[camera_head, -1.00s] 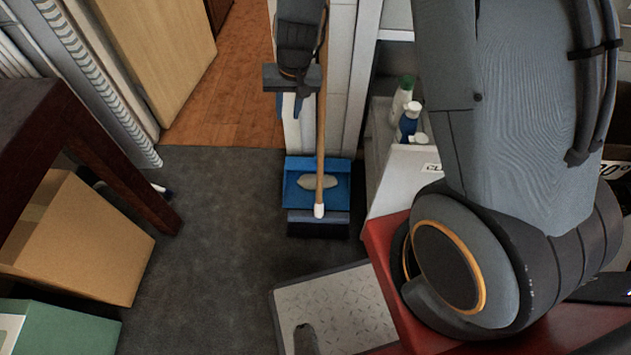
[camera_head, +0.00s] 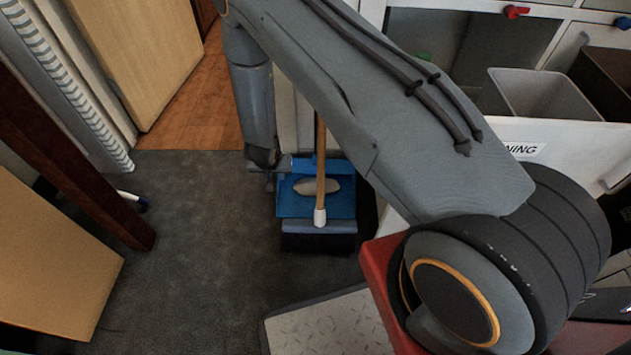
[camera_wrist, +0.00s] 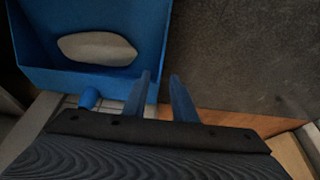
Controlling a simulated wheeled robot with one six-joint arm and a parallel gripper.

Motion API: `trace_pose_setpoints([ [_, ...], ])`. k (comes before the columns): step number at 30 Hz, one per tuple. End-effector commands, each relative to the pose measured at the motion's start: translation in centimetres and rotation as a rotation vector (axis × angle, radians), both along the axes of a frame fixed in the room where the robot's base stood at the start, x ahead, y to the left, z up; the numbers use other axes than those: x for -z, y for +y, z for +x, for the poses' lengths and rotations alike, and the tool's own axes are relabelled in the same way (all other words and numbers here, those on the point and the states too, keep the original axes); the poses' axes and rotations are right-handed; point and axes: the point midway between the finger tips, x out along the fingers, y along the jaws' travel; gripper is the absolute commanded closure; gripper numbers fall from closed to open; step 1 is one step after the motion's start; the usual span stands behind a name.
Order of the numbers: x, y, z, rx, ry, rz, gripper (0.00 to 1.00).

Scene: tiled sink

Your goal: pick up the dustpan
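The blue dustpan (camera_head: 290,206) with a pale oval patch rests on the dark floor against the cabinet, near the middle of the head view. In the wrist view the dustpan (camera_wrist: 82,18) fills the upper left, and a blue round stub (camera_wrist: 89,98), perhaps its handle, shows below its wall. My gripper (camera_head: 272,170) is low at the dustpan's left back side in the head view. In the wrist view my gripper (camera_wrist: 160,75) has its two blue fingers apart near the dustpan's side wall. I cannot tell whether that wall lies between them or they touch it.
A broom's wooden handle (camera_head: 320,150) stands in front of the dustpan, with its brush head (camera_head: 318,240) on the floor. A cardboard box (camera_head: 50,260) and a dark table leg (camera_head: 70,170) are at left. A white open bin (camera_head: 545,95) is at right. Floor left of the dustpan is clear.

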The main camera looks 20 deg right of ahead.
Motion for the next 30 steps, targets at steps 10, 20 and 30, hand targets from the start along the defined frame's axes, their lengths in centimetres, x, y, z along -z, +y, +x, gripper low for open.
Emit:
trace_pose_setpoints([
  [10, 2.8, -0.3, 0.9, 0.001, 0.001, 0.001, 0.75],
  [20, 6.5, -0.7, 2.1, 0.002, 0.001, 0.0, 0.75],
  [30, 6.5, -0.7, 2.2, 0.001, 0.001, 0.001, 0.9],
])
